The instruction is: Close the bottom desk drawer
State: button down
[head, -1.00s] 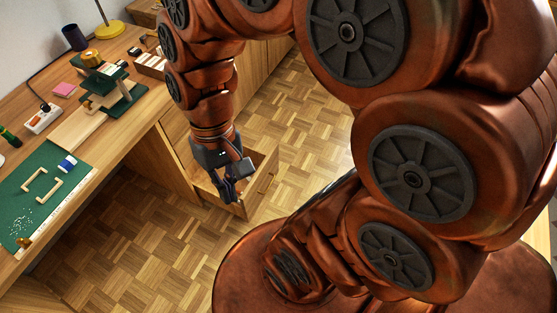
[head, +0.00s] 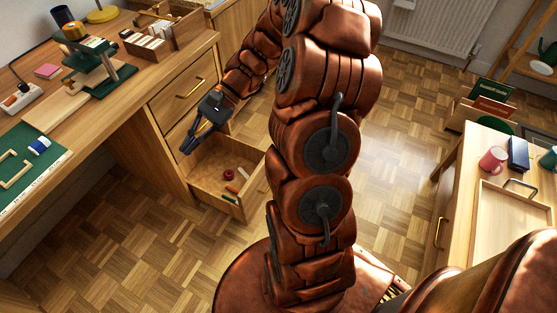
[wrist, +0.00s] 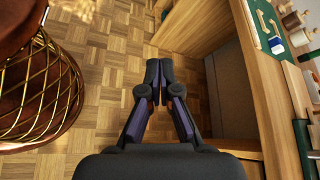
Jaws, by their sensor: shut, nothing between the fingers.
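The bottom desk drawer (head: 217,199) stands pulled out from the desk's drawer unit in the head view. Its front (head: 257,194) faces right, partly hidden by my arm. A dark red round thing (head: 228,174) and several small items lie inside. My gripper (head: 187,149) is shut and empty, pointing down at the left end of the drawer, close to the unit; I cannot tell whether it touches. In the wrist view, my gripper (wrist: 158,65) shows its fingers together over parquet, beside the wooden desk parts at right.
The upper drawer (head: 185,88) looks shut. The desktop (head: 110,108) holds a green mat, a power strip and a box of cards. Parquet floor is clear under the desk. A small table (head: 462,185) with a red mug (head: 492,160) stands at right.

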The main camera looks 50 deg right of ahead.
jog(key=w+d+f+m+t+b, duration=0.3)
jog(key=d+f+m+t+b, duration=0.25)
jog(key=d+f, duration=0.65)
jog(key=w+d+f+m+t+b, duration=0.3)
jog(key=d+f+m+t+b, duration=0.25)
jog(key=d+f, duration=0.6)
jog(key=s+d+f+m+t+h+b, duration=0.35)
jog(key=s+d+f+m, duration=0.2)
jog(key=d+f, duration=0.45)
jog(key=s+d+f+m+t+h+b, duration=0.3)
jog(key=s+d+f+m+h, duration=0.25)
jog(key=f, duration=0.65)
jog(key=w+a+y+b, duration=0.1)
jog(key=w+b, duration=0.3)
jog(key=w, duration=0.8)
jog(key=shift+w+a, duration=0.2)
jog(key=shift+a, duration=0.45)
jog(key=shift+r, duration=0.1)
